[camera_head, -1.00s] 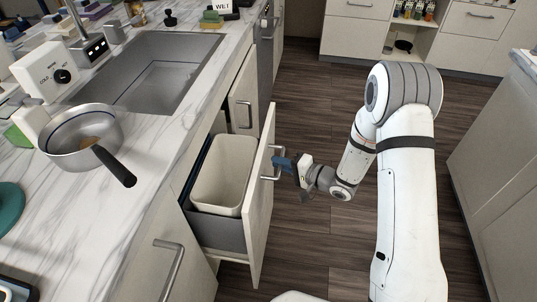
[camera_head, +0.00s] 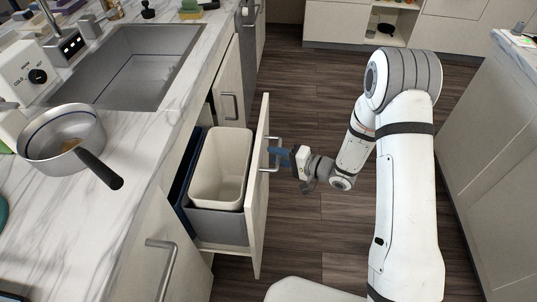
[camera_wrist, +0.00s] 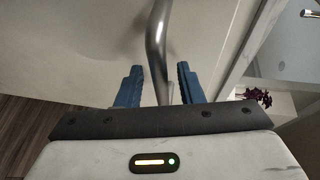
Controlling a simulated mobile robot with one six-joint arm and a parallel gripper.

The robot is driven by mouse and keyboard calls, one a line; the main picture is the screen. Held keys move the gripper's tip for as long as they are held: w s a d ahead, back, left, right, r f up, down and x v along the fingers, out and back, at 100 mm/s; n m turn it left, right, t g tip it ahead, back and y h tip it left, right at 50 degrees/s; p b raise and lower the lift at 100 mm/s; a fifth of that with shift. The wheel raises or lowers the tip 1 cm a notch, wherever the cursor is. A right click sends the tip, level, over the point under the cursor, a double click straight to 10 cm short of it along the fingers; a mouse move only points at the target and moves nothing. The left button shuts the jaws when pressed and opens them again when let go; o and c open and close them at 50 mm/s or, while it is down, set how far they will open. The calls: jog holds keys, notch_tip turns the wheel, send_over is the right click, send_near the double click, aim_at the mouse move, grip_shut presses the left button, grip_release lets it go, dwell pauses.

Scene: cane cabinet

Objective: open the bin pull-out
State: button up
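The bin pull-out, with a pale front panel (camera_head: 261,190), stands out from the cabinet below the counter. It carries a cream bin (camera_head: 222,170) in a grey holder, with a dark blue edge behind. My gripper (camera_head: 272,157) is at the metal bar handle (camera_head: 265,170) on the outer face of the front. In the wrist view, my blue fingers (camera_wrist: 159,88) stand on either side of the handle (camera_wrist: 157,42), with narrow gaps showing between finger and bar. The fingertips' exact contact with the bar is unclear.
A saucepan (camera_head: 62,142) with a dark handle sits on the marble counter (camera_head: 120,210) by the sink (camera_head: 130,70). Another cabinet handle (camera_head: 163,265) sticks out at the near left. Dark wood floor (camera_head: 305,110) lies open beyond my arm; a cabinet (camera_head: 485,150) stands at right.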

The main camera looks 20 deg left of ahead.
jog(key=shift+r, duration=0.1)
jog(key=v, duration=0.7)
jog(key=shift+d, duration=0.4)
jog(key=shift+r, duration=0.1)
